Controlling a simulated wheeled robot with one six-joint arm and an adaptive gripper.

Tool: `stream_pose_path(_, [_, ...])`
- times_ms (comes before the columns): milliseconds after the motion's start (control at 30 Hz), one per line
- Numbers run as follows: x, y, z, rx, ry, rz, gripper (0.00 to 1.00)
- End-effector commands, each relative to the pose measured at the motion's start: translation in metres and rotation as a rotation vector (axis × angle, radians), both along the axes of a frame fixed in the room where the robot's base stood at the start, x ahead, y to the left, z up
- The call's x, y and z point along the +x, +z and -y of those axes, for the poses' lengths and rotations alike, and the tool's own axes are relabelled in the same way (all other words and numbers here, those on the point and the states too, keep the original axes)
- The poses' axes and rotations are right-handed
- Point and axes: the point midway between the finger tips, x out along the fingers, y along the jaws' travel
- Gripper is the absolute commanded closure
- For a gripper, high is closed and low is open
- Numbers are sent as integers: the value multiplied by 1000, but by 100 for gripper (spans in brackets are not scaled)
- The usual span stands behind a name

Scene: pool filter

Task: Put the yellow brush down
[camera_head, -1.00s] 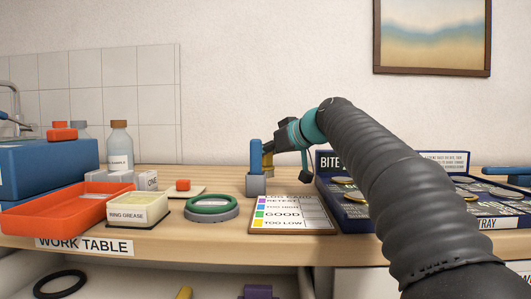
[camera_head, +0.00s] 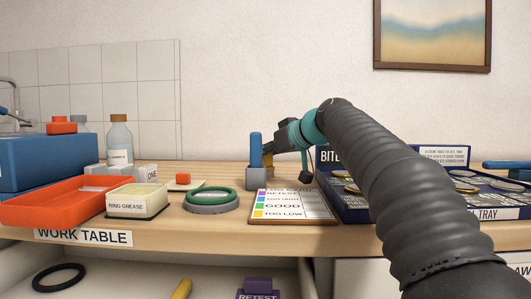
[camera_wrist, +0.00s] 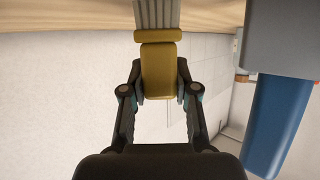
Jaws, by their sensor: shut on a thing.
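My gripper (camera_head: 273,149) is shut on the yellow brush (camera_wrist: 159,68) and points down over the work table (camera_head: 180,233). In the wrist view the brush's yellow body is between the fingers (camera_wrist: 159,92), with its grey bristles toward the wooden table top. I cannot tell whether the bristles touch the wood. In the head view only a small yellow part of the brush (camera_head: 268,158) shows, beside a blue upright piece (camera_head: 256,149) on a grey base. The rest is hidden by that piece and my gripper.
A color chart board (camera_head: 292,214) lies in front of my gripper. A green ring on a grey base (camera_head: 210,204), a ring grease tub (camera_head: 138,204) and an orange tray (camera_head: 55,208) are to the left. A dark blue tray (camera_head: 497,213) is to the right, partly behind my arm.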

Motion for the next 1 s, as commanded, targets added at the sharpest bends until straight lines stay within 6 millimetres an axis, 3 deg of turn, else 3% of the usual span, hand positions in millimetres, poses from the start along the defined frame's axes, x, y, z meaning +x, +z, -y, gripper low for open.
stream_pose_path(400, [0,-7,0,-1,0,1,100])
stream_pose_path(433, [0,-6,0,-1,0,1,63])
stream_pose_path(533, [0,-6,0,-1,0,1,42])
stream_pose_path(867, [0,-5,0,-1,0,1,42])
stream_pose_path(1000, [0,6,0,0,0,1,42])
